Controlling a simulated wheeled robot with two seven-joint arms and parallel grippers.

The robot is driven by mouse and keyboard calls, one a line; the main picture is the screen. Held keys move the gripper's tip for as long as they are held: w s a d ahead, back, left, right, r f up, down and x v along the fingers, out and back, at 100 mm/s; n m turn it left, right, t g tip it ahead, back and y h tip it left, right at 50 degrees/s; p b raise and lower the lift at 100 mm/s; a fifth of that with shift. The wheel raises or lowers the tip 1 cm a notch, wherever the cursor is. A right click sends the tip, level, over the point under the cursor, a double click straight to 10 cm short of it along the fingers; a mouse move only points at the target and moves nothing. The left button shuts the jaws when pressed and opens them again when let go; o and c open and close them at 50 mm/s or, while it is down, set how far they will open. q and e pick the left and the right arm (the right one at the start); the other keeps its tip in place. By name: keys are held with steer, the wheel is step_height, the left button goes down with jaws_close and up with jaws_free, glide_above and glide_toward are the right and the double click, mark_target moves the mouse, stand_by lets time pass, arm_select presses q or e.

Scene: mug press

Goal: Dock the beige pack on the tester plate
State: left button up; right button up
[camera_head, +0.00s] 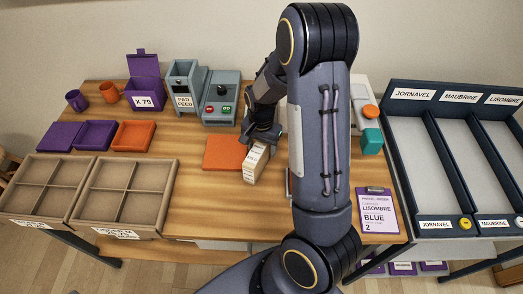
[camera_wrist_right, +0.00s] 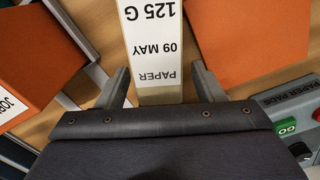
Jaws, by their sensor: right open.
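The beige pack (camera_head: 257,162) stands on the wooden table, right of a flat orange square (camera_head: 225,153). In the right wrist view the pack's white label (camera_wrist_right: 158,40) reads PAPER, 09 MAY, 125 G, upside down. My right gripper (camera_head: 262,136) is at the pack's far end. In the wrist view the right gripper (camera_wrist_right: 160,82) is open, with one finger on each side of the pack; I cannot tell whether they touch it. I cannot tell for sure which thing is the tester plate. My left gripper is not in view.
A grey pad feed machine (camera_head: 187,90) and a box with buttons (camera_head: 221,98) stand at the back. Cardboard trays (camera_head: 125,193) are at the left, a dark three-lane rack (camera_head: 460,150) at the right. A clipboard (camera_head: 377,212) lies at front right. My right arm hides the table's middle right.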

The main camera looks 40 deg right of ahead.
steer(key=shift+f, duration=0.3)
jaws_close()
steer(key=shift+r, duration=0.1)
